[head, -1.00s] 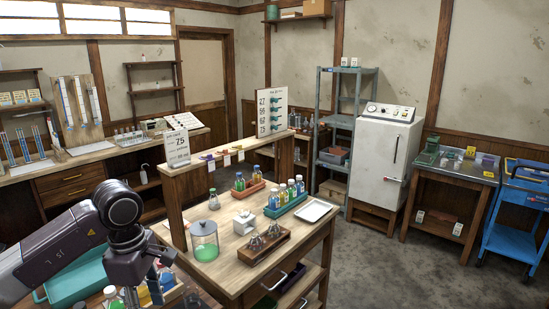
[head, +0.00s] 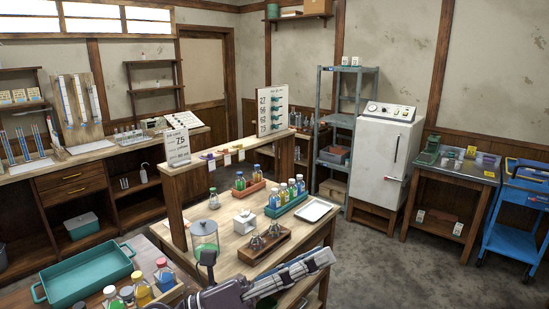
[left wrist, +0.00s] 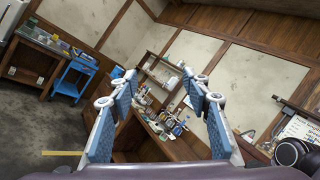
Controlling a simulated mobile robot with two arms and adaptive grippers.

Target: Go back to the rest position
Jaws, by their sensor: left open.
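My left gripper (head: 322,261) reaches in along the bottom of the head view, pointing right, in front of the wooden bench (head: 262,284). In the left wrist view, the left gripper's two blue-padded fingers (left wrist: 160,98) stand wide apart with nothing between them. The tilted room shows beyond them. My right gripper is not in view.
Near my arm stand a lidded jar (head: 204,236), a dark-bottle rack (head: 264,243), a white tray (head: 313,210) and a teal tray (head: 90,274). Capped bottles (head: 142,291) stand at lower left. Grey floor (head: 375,262) is clear on the right.

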